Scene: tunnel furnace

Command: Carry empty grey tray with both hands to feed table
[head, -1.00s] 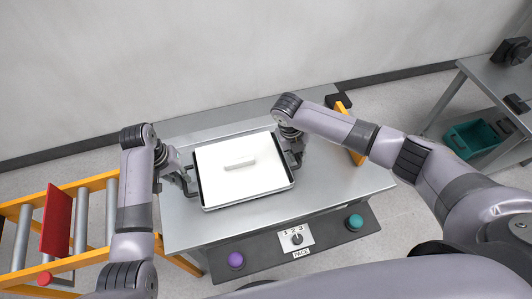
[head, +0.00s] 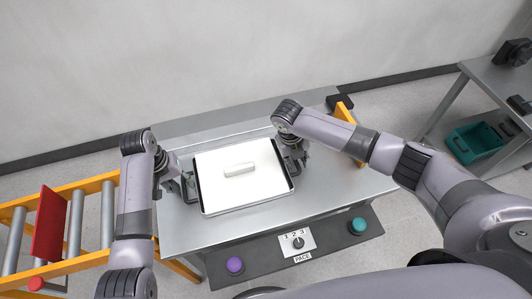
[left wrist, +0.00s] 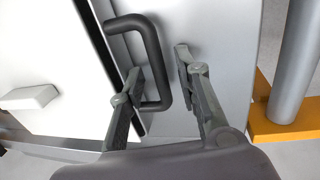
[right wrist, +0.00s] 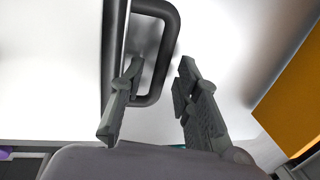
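A dark handle stands out at each side of the tray: the left handle (left wrist: 155,45) and the right handle (right wrist: 171,45). My left gripper (head: 187,188) is at the left handle, open, with one finger inside the loop and one outside. My right gripper (head: 294,160) is likewise open around the right handle. Neither gripper visibly clamps its bar.
The metal table (head: 335,185) has bare room right of the tray. Its front panel carries a purple button (head: 235,265), a dial (head: 298,242) and a teal button (head: 358,225). An orange roller conveyor (head: 105,225) with a red plate (head: 48,225) stands left. A teal bin (head: 474,142) is far right.

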